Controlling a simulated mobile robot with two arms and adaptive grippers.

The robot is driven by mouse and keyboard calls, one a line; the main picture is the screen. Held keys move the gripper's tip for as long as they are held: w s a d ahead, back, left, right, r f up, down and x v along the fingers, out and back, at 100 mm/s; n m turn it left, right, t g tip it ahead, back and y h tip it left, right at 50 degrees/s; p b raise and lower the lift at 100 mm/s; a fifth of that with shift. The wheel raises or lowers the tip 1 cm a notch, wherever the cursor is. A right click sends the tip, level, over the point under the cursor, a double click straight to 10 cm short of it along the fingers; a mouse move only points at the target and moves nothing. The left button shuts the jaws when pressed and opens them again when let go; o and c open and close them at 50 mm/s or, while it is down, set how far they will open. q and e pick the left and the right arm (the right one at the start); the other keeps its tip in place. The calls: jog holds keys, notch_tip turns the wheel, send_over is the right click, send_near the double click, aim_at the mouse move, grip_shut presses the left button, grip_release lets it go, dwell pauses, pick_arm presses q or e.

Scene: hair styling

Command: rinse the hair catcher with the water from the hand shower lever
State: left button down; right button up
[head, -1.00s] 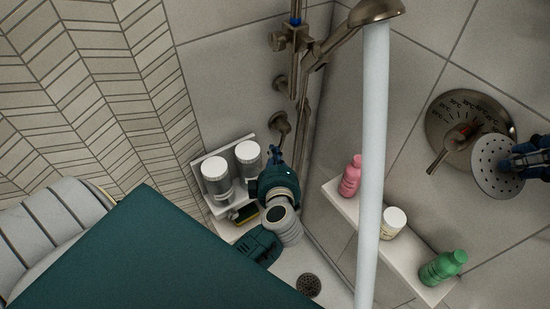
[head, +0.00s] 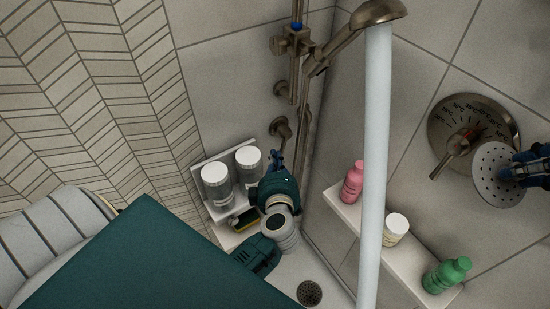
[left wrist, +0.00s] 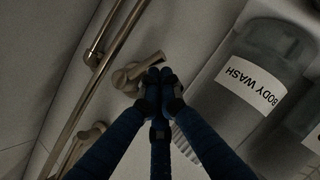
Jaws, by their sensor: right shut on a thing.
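The hair catcher (head: 494,174) is a round, perforated pale disc at the right of the head view. My right gripper (head: 518,170) is shut on its right edge. The hand shower (head: 378,12) hangs at the top, and a thick white column of water (head: 376,150) falls from it, left of and apart from the catcher. My left gripper (head: 276,160) is below a metal wall fitting with a lever (head: 281,128). In the left wrist view its fingertips (left wrist: 160,80) are together beside the metal lever (left wrist: 140,70); whether they touch it is unclear.
A round valve with a handle (head: 468,135) is behind the catcher. A white ledge (head: 410,262) holds a pink bottle (head: 352,182), a white jar (head: 396,229) and a green bottle (head: 446,275). A corner shelf (head: 222,157) with dispensers (head: 216,184) adjoins my left arm. A drain (head: 309,293) is in the floor.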

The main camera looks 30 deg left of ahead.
aim_at(508, 191)
pick_arm(q)
jog(key=shift+f, duration=0.2)
pick_arm(e)
jog(key=shift+f, duration=0.25)
